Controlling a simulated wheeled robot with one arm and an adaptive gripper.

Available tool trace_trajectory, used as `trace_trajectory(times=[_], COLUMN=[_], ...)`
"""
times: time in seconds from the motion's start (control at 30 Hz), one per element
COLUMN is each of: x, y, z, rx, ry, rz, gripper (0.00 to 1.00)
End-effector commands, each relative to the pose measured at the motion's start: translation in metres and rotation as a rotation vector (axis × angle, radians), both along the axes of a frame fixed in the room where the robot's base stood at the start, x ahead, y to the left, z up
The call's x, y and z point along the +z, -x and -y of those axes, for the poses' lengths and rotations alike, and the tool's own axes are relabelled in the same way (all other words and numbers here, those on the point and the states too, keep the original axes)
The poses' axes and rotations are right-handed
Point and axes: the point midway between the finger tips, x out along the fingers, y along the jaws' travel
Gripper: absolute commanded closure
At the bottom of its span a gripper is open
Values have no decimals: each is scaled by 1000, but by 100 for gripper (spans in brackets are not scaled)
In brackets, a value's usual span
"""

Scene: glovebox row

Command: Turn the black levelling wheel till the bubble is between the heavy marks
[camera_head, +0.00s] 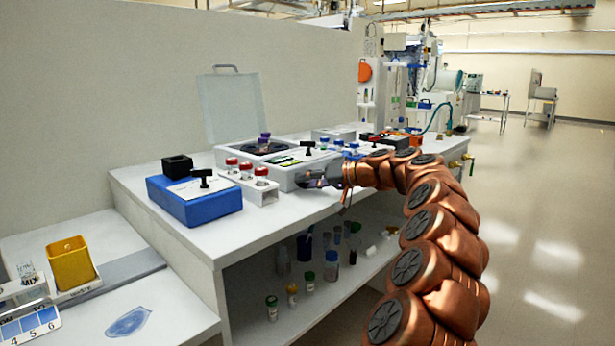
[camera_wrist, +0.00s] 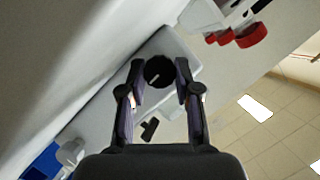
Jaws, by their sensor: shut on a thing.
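The black levelling wheel (camera_wrist: 158,74) is a round black disc with a short white mark, seen in the wrist view on a white housing. My gripper (camera_wrist: 160,70) has one finger on each side of the wheel and is shut on it. In the head view my gripper (camera_head: 318,180) is at the front of the white instrument (camera_head: 290,181), and its fingers hide the wheel there. A small greenish strip (camera_head: 284,160) lies on the instrument's top. I cannot make out a bubble or heavy marks in either view.
A black T-handle (camera_head: 308,146) stands on the instrument. A rack with red-capped vials (camera_head: 256,188) and a blue box (camera_head: 196,203) with another T-handle are to the left. A clear lid (camera_head: 232,105) stands raised behind.

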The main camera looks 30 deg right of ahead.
Motion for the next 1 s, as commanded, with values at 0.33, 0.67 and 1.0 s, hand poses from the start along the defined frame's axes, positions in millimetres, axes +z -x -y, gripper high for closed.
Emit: trace_trajectory(times=[0.33,0.67,1.0], x=[-1,-1,-1], y=[0,0,0], z=[1,1,0], rx=[-1,0,0], ry=[-16,-16,-16], rz=[-5,-4,-4], gripper=[100,51,43])
